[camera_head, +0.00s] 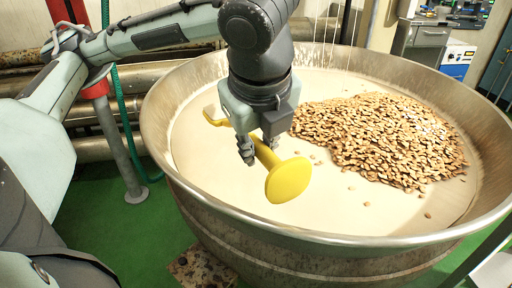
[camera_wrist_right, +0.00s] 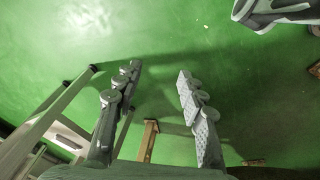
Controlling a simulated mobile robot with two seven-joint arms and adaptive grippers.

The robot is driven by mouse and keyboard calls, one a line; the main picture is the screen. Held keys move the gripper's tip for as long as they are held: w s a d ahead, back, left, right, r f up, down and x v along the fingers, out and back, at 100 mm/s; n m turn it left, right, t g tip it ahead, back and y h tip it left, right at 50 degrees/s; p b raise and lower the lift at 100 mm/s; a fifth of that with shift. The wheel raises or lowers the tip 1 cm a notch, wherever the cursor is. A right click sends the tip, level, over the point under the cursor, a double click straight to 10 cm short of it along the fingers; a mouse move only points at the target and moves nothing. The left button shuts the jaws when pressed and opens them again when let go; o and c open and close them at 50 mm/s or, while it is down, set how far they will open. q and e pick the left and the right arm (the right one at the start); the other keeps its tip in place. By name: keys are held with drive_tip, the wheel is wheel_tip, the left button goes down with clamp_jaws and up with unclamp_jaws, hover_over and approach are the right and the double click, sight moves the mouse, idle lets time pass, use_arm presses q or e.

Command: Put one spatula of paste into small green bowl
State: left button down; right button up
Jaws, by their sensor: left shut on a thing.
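My left gripper (camera_head: 259,150) is shut on the yellow spatula (camera_head: 289,180), gripping its handle. The spatula is tilted, with a round flat yellow end toward the camera and its other end showing behind the gripper at the left. It is over the pale paste (camera_head: 205,165) in the big metal kettle (camera_head: 158,105); I cannot tell whether it touches the paste. My right gripper (camera_wrist_right: 158,72) is open and empty above the green floor in the right wrist view. The small green bowl is not in view.
A heap of brown nuts (camera_head: 385,140) lies on the paste at the right of the kettle. Pipes (camera_head: 95,148) and a grey post with a red top (camera_head: 115,140) stand at the left. Green floor (camera_head: 115,235) surrounds the kettle. A grey cabinet (camera_head: 420,42) stands at the back right.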

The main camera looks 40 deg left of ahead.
use_arm(q)
drive_tip(key=shift+p+v, duration=0.35)
drive_tip(key=shift+v, duration=0.5)
drive_tip(key=shift+d+r+p, duration=0.15)
drive_tip(key=shift+d+r, duration=0.15)
drive_tip(key=shift+r, duration=0.35)
drive_tip(key=shift+d+r+p, duration=0.15)
drive_tip(key=shift+d+r, duration=0.2)
drive_tip(key=shift+r, duration=0.25)
drive_tip(key=shift+s+d+r+y, duration=0.15)
drive_tip(key=shift+d+r+y, duration=0.1)
drive_tip(key=shift+r, duration=0.4)
drive_tip(key=shift+s+d+r+y, duration=0.15)
drive_tip(key=shift+s+d+r, duration=0.1)
drive_tip(key=shift+r, duration=0.35)
use_arm(e)
drive_tip(key=shift+g, duration=0.3)
drive_tip(key=shift+s+d+f, duration=0.15)
drive_tip(key=shift+s+f, duration=0.35)
drive_tip(key=shift+f, duration=0.3)
drive_tip(key=shift+s+d+f, duration=0.15)
drive_tip(key=shift+s+f, duration=0.3)
drive_tip(key=shift+f, duration=0.3)
drive_tip(key=shift+s+d+f, duration=0.15)
drive_tip(key=shift+s+f, duration=0.35)
drive_tip(key=shift+f, duration=0.3)
use_arm(q)
drive_tip(key=shift+w+f, duration=0.1)
